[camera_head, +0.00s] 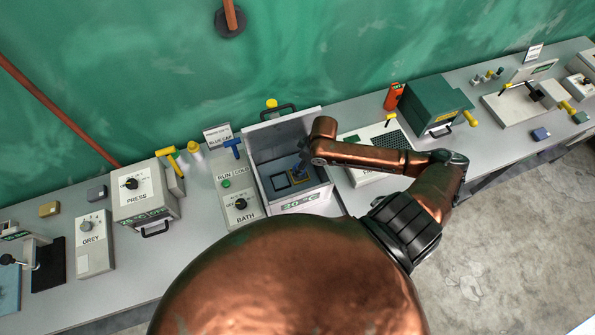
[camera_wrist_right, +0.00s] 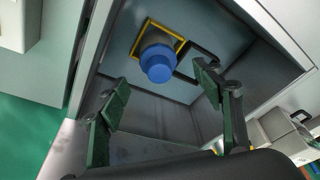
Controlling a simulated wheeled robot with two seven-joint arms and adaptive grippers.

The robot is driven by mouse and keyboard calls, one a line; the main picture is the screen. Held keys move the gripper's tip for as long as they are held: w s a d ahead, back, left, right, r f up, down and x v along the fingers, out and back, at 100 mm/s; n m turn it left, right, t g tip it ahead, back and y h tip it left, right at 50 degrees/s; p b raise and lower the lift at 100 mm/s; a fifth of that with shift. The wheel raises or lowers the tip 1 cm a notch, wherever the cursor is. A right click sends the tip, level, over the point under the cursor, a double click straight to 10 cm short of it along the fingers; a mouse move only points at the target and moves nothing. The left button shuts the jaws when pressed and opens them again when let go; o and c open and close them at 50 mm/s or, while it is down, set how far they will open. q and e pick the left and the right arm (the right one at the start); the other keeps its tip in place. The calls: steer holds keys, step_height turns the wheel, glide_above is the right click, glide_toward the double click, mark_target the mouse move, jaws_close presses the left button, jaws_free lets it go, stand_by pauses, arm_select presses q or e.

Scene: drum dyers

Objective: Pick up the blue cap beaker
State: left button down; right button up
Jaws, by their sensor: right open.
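The blue cap beaker shows in the right wrist view as a round blue cap (camera_wrist_right: 158,63) on a grey body. It stands inside a yellow square frame on the floor of the open bath box (camera_head: 318,193). In the head view only a small blue part of it shows (camera_head: 299,167), mostly behind my arm. My right gripper (camera_wrist_right: 160,98) is open, with its two dark green fingers apart on either side of the view, short of the cap and not touching it. My left gripper is not in view.
The bath control panel (camera_head: 238,198) with a blue T-handle (camera_head: 233,146) stands to the left. A grey press (camera_head: 144,195) is further left, and a green box (camera_head: 430,104) to the right.

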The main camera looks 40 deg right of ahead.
steer(key=p+x, duration=0.1)
steer(key=x, duration=0.2)
steer(key=shift+w+f, duration=0.15)
steer(key=shift+f, duration=0.8)
steer(key=c, duration=1)
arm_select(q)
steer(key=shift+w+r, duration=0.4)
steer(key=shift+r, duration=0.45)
arm_select(e)
steer(key=shift+w, duration=0.1)
jaws_close()
